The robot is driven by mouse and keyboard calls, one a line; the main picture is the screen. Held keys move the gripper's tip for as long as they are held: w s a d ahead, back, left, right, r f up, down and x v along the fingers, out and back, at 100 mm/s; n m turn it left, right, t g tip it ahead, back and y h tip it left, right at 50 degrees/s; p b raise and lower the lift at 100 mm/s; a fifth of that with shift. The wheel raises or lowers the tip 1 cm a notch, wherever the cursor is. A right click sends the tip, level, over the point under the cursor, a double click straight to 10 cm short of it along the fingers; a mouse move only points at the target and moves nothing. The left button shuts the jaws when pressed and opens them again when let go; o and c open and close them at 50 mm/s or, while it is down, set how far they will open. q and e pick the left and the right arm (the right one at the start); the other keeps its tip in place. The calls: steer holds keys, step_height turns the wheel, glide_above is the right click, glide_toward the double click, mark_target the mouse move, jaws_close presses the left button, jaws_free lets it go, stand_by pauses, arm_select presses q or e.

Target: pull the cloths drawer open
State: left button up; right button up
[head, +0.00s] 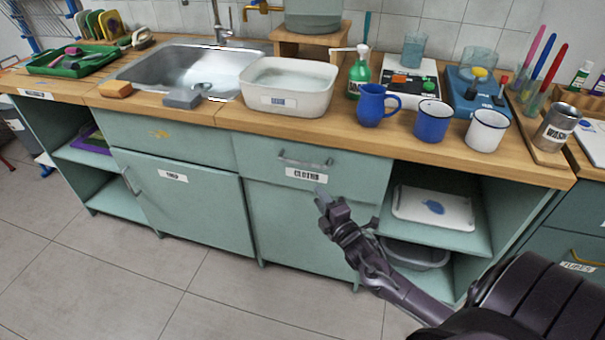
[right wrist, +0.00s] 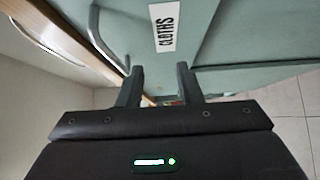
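The cloths drawer (head: 350,180) is a green front under the counter with a "CLOTHS" label and a metal bar handle (head: 305,162). It looks shut, its front level with the cabinet. My right gripper (head: 322,195) is in front of the cabinet, just below the label and the handle, not touching the handle. In the right wrist view its two fingers (right wrist: 159,80) are apart with nothing between them. The handle (right wrist: 98,38) shows there ahead and to the left of the fingers, beside the label (right wrist: 168,27). My left gripper is not in view.
The wooden counter (head: 225,115) above holds a white basin (head: 290,105), a blue mug (head: 372,104), more mugs and a green bottle (head: 359,78). Open shelves (head: 465,240) with a tray (head: 432,207) stand right of the drawer. The floor (head: 215,290) in front is clear.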

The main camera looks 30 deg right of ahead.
steer(key=n+t, duration=0.2)
glide_toward(303, 162)
steer(key=w, duration=0.7)
steer(key=w+d+r, duration=0.1)
steer(key=w, duration=0.2)
jaws_close()
